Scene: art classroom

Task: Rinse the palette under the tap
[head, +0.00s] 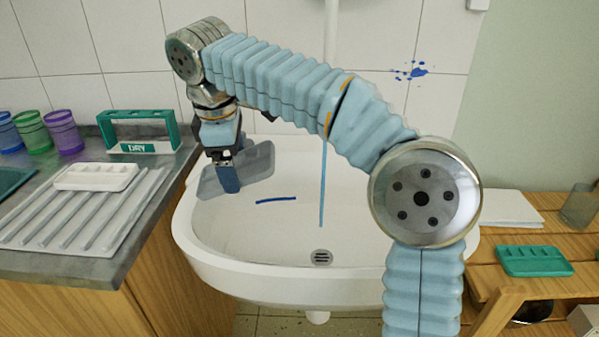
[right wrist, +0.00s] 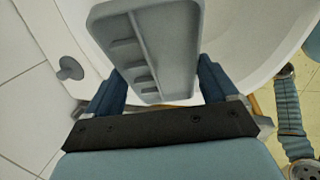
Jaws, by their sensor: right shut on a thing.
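The grey palette (head: 257,163) is over the left part of the white sink basin (head: 225,262). My right gripper (head: 227,172) is shut on it. In the right wrist view the palette (right wrist: 172,45), with small wells along one side, sits between the two blue fingers (right wrist: 155,88). A thin blue stream of water (head: 322,190) falls into the middle of the basin, to the right of the palette and apart from it. The tap itself is hidden behind my right arm. My left gripper is not in view.
A drying rack marked DRY (head: 140,147), a white palette (head: 97,177) on a ribbed drainboard (head: 40,232) and several coloured cups are on the left counter. A green palette (head: 535,261) is on the right wooden table.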

